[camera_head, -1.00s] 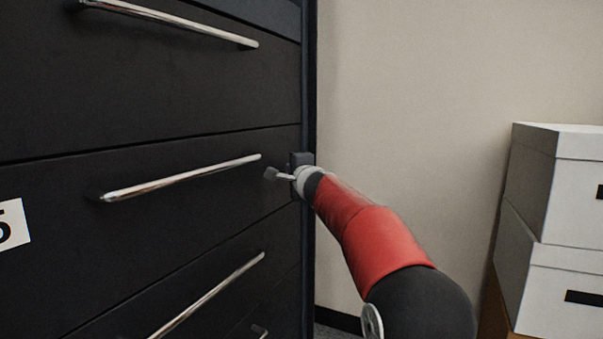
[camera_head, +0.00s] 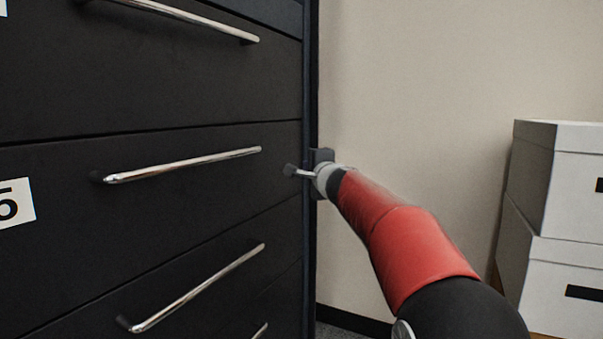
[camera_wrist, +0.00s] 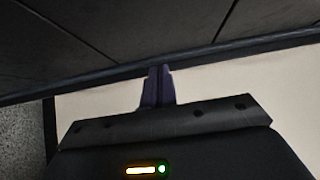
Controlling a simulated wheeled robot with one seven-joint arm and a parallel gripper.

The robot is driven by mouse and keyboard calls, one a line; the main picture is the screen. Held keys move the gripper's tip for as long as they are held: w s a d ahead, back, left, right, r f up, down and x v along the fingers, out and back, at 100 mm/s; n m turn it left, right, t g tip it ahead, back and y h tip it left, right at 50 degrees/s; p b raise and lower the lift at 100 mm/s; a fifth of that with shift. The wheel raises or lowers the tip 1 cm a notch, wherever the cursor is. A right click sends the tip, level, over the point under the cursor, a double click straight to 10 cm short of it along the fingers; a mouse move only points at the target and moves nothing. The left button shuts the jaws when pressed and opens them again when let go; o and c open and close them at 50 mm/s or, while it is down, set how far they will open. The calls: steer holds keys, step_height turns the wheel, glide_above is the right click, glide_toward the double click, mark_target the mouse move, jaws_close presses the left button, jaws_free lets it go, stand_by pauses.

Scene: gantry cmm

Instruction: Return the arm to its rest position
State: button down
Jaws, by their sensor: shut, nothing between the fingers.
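My gripper (camera_head: 291,171) is at the right edge of the black drawer cabinet, at the end of my red and black arm. It is to the right of the middle drawer's handle (camera_head: 185,165), apart from it. In the wrist view my gripper's two fingers (camera_wrist: 158,86) are together with nothing between them. The cabinet's dark front (camera_wrist: 110,40) fills the upper part of that view. Whether the fingertips touch the cabinet edge cannot be told.
The black cabinet (camera_head: 150,100) has several drawers with bar handles, and a white number label (camera_head: 14,204) on the left. The beige wall (camera_head: 420,80) is behind my arm. White boxes (camera_head: 570,190) are stacked at the right.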

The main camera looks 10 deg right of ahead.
steer(key=s+a+f+n+g+y+p, duration=0.1)
steer(key=s+a+f+n+g+p, duration=0.15)
steer(key=s, duration=0.55)
steer(key=s+a+f+n+g+y+p, duration=0.15)
steer(key=s+n, duration=0.25)
steer(key=s, duration=0.4)
steer(key=s+a+f+n+g+p, duration=0.1)
steer(key=s+a+f+n+g, duration=0.2)
steer(key=s, duration=0.6)
steer(key=s+d+f+n+g+h+p, duration=0.2)
steer(key=s+f, duration=0.4)
steer(key=s, duration=0.4)
steer(key=s+d+f+n+g+h+p, duration=0.2)
steer(key=s+f+n, duration=0.3)
steer(key=s, duration=0.6)
step_height(320, 180, down, 2)
steer(key=shift+s+d+f+g+h+p, duration=0.1)
steer(key=shift+s+d+g+h+p, duration=0.2)
steer(key=shift+d+g, duration=0.45)
